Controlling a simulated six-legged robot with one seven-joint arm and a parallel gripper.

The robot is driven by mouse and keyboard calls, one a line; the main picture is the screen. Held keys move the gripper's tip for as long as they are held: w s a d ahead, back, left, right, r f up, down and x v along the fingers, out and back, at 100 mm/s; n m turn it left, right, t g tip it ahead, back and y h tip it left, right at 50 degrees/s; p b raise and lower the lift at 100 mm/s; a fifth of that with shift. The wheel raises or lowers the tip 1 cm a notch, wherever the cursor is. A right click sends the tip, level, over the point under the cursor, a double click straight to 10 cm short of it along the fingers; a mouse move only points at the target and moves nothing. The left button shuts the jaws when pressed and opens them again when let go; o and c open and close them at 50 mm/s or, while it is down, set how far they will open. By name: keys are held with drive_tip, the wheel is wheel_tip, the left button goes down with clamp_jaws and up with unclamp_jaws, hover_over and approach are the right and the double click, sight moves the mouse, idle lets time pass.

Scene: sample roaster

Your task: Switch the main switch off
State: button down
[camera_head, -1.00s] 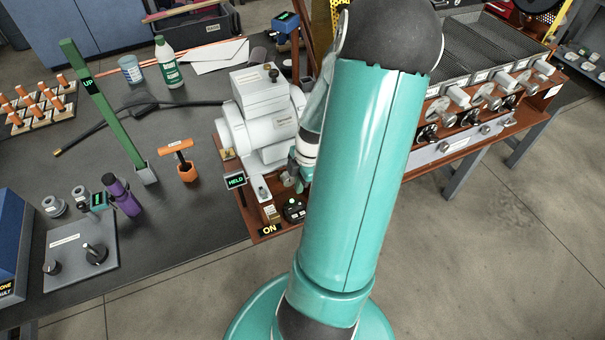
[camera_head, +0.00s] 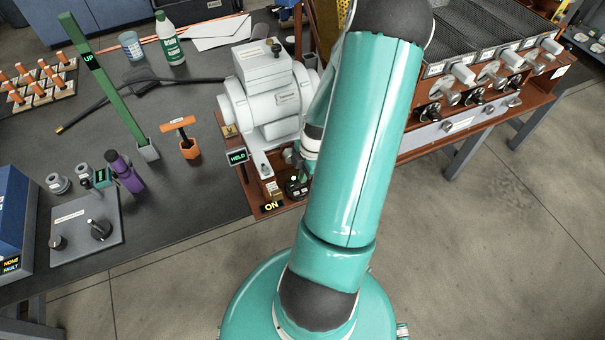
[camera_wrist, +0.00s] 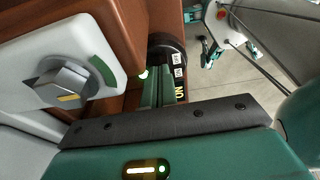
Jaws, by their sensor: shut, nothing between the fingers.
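The main switch, a dark round part (camera_wrist: 167,47) with small ON and OFF labels, sits on the brown frame in the wrist view. In the head view it seems to be the black part (camera_head: 296,188) with a small green light, partly behind my arm. The display (camera_head: 272,206) beside it reads ON in yellow; this sign also shows in the wrist view (camera_wrist: 180,93). My gripper (camera_wrist: 156,78) is shut and empty, its green fingertips close in front of the dark part. I cannot tell whether they touch it. My arm mostly hides the gripper in the head view.
A grey knob (camera_wrist: 63,84) on a white panel stands left of the fingers in the wrist view. The white roaster (camera_head: 268,95) and a HELD sign (camera_head: 238,157) are close by. A green lever (camera_head: 103,80) stands left on the table.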

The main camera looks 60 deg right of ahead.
drive_tip(key=shift+s+d+f, duration=0.15)
drive_tip(key=shift+s+f, duration=0.2)
drive_tip(key=shift+s, duration=0.05)
drive_tip(key=shift+d+f, duration=0.25)
drive_tip(key=shift+f, duration=0.05)
drive_tip(key=shift+a, duration=0.15)
